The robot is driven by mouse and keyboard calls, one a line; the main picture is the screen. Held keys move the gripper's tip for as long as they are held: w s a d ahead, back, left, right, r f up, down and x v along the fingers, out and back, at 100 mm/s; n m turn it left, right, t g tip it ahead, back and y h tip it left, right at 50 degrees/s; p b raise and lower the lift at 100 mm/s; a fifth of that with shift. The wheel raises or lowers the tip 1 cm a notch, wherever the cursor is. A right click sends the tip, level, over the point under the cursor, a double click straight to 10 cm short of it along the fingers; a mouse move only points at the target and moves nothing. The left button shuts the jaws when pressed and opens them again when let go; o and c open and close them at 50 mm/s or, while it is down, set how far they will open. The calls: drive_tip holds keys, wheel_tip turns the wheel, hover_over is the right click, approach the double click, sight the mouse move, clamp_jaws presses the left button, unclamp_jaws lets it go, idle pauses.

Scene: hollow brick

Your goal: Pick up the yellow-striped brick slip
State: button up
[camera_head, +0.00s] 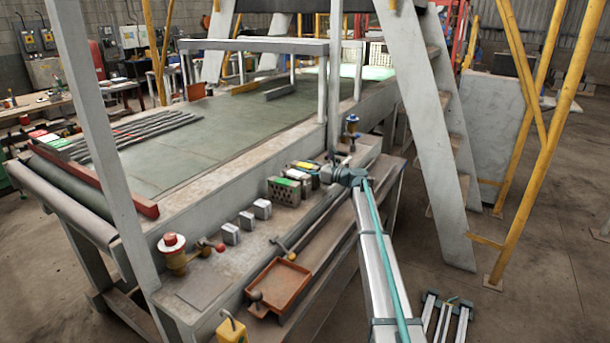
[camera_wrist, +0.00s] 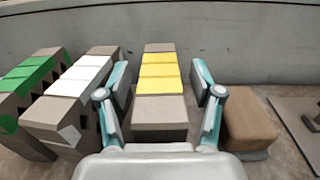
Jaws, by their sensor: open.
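The yellow-striped brick slip (camera_wrist: 159,112) lies in the middle of the wrist view, grey-brown with yellow bands across its top. My gripper (camera_wrist: 161,78) is open, with one teal-and-grey finger on each side of this slip. I cannot tell whether the fingers touch it. In the head view my gripper (camera_head: 335,172) is at the bench beside the row of bricks, and the yellow-striped slip (camera_head: 307,167) shows partly behind it.
Left of it stand a white-striped slip (camera_wrist: 75,90) and a green-striped one (camera_wrist: 25,85). A plain brown block (camera_wrist: 248,120) is close on the right. A grey wall (camera_wrist: 250,40) runs behind. An orange tray (camera_head: 278,286) lies on the bench.

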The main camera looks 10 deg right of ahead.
drive_tip(key=shift+w+a, duration=0.15)
drive_tip(key=shift+a, duration=0.1)
drive_tip(key=c, duration=1.2)
clamp_jaws()
drive_tip(key=shift+r, duration=0.1)
